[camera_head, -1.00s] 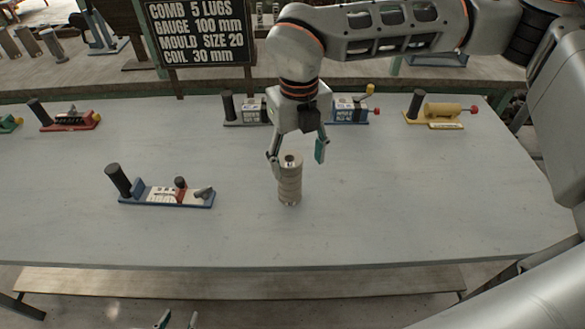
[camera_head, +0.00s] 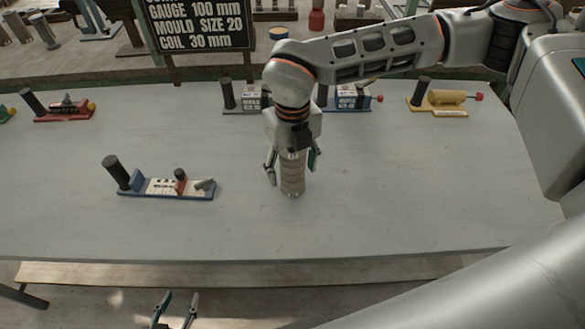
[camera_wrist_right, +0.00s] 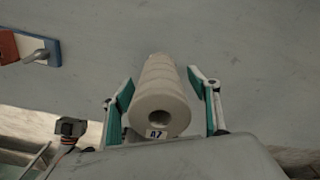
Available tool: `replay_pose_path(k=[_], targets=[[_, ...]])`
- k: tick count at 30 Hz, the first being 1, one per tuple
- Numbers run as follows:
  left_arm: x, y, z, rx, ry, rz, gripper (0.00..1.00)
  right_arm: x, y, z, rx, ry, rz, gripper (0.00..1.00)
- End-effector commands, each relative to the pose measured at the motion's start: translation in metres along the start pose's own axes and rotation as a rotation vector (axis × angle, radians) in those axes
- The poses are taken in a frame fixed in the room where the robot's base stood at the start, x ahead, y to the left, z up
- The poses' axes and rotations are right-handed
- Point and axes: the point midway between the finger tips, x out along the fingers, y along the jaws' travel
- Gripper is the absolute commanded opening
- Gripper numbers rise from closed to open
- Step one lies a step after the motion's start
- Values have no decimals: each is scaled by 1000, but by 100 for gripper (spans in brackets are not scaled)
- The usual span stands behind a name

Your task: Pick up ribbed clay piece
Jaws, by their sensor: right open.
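The ribbed clay piece (camera_head: 292,177) stands upright on the grey table, a pale brown ridged cylinder. My right gripper (camera_head: 292,178) is over it, pointing down, with one finger on each side and the upper part of the piece hidden behind the hand. In the right wrist view the piece (camera_wrist_right: 160,97) lies between the open teal-padded fingers of my right gripper (camera_wrist_right: 161,100); its hollow end and a small "A7" label show. A gap shows on the right side; on the left the finger is very close. My left gripper (camera_head: 176,312) is open and empty at the bottom edge, below the table.
A blue-based tool (camera_head: 165,188) with a black post lies left of the piece. Red (camera_head: 62,112), blue (camera_head: 350,101) and yellow (camera_head: 440,103) tools stand along the back edge. A black sign (camera_head: 200,28) stands behind. The table (camera_head: 400,200) right of the piece is clear.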

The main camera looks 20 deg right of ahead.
Motion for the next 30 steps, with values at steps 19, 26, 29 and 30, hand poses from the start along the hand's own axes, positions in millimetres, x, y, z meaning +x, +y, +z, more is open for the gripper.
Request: replay_pose_path(k=[19, 26, 29, 30], targets=[[1, -1, -2, 0, 4, -1, 40, 0, 0, 1, -1, -2, 1, 2], [1, -1, -2, 0, 4, -1, 40, -8, 0, 2, -1, -5, 1, 2], [1, -1, -2, 0, 4, -1, 40, -17, 0, 2, -1, -5, 0, 2], [1, -1, -3, 0, 4, -1, 40, -23, 0, 1, -1, -5, 1, 2]])
